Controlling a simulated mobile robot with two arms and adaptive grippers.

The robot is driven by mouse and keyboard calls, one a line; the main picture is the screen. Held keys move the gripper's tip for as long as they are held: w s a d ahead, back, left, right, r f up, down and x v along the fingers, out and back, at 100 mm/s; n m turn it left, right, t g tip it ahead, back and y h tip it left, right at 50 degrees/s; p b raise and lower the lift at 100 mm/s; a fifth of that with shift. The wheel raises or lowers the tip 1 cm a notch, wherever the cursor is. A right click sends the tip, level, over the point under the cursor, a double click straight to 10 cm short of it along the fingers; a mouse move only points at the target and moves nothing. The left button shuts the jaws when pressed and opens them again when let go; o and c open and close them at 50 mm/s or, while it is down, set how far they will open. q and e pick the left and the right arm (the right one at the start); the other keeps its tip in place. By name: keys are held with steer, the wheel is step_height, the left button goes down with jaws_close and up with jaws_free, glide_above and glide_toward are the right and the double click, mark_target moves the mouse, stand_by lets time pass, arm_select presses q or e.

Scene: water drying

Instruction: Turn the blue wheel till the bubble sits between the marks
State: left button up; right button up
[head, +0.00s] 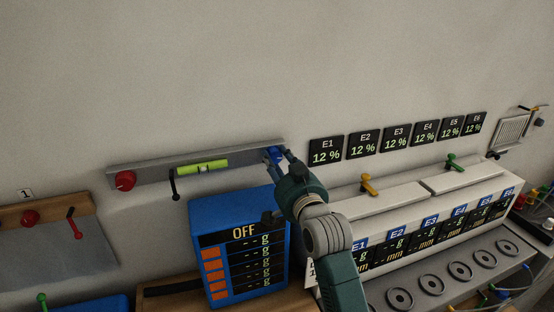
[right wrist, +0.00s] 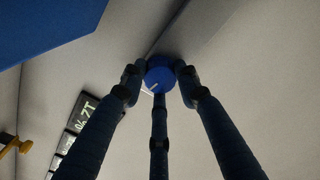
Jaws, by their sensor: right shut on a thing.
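The grey level bar (head: 140,170) is mounted on the wall, with a green vial (head: 217,164) near its middle. Dark marks show near the vial's centre; the bubble is too small to place surely against them. A red knob (head: 125,180) is at the bar's left end. The blue wheel (head: 273,154) is at its right end, partly hidden by my right gripper (head: 280,157). In the right wrist view the fingers (right wrist: 160,82) close around the blue wheel (right wrist: 158,72), which has a pale pointer line. My left gripper is not in view.
A black lever (head: 174,184) hangs below the vial. A blue box reading OFF (head: 195,215) stands below the bar, close to my right arm. Panels E1 to E6 (head: 326,150) are on the wall to the right, above a white unit with several displays (head: 400,205).

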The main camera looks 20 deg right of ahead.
steer(key=shift+f, duration=0.35)
steer(key=o, duration=1.1)
steer(key=shift+o, duration=0.3)
steer(key=shift+r, duration=0.15)
steer(key=s, duration=1.2)
steer(key=shift+d, duration=0.15)
